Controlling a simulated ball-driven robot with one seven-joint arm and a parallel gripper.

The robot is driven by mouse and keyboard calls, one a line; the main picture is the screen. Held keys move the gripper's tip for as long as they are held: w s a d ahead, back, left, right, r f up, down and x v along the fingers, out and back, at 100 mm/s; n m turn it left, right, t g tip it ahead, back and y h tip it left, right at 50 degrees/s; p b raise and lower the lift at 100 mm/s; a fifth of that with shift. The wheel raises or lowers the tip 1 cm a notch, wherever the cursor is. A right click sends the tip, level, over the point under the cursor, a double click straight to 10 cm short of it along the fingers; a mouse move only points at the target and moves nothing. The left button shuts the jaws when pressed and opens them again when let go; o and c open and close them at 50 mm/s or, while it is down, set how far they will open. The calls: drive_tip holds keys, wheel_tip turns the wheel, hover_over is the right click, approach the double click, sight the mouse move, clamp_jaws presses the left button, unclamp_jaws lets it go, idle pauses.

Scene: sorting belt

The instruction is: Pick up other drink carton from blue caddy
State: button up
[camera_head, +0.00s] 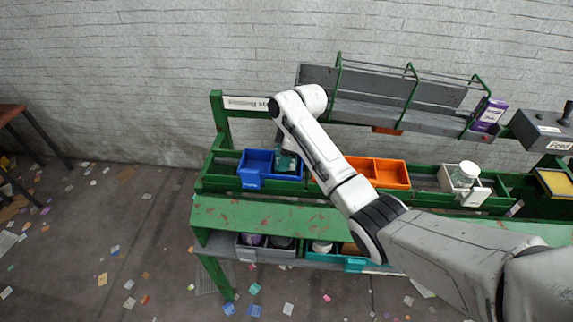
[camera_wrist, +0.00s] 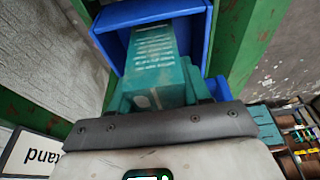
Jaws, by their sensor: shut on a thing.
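The blue caddy (camera_head: 251,179) stands at the left end of the green bench's back rail. In the wrist view its blue wall (camera_wrist: 208,45) frames the top of the picture. A teal drink carton (camera_wrist: 155,55) with pale print is inside the caddy, between my fingers. My gripper (camera_wrist: 160,85) reaches into the caddy and is shut on the carton. In the head view the gripper (camera_head: 287,160) is small and partly hidden by my arm, and the carton cannot be told apart from it.
An orange bin (camera_head: 393,186) stands right of the caddy. A pale bin (camera_head: 477,199) holding a white jar (camera_head: 465,174) is farther right. A grey rack (camera_head: 345,108) with green bars rises behind. Grey and teal bins sit on the lower shelf.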

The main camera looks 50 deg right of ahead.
drive_tip(key=shift+c, duration=0.7)
drive_tip(key=shift+r, duration=0.1)
drive_tip(key=shift+r, duration=0.65)
drive_tip(key=s+a+r+p, duration=0.5)
drive_tip(key=s+r+p, duration=0.4)
drive_tip(key=s+r, duration=0.2)
drive_tip(key=shift+s+r, duration=0.25)
drive_tip(key=shift+s, duration=0.75)
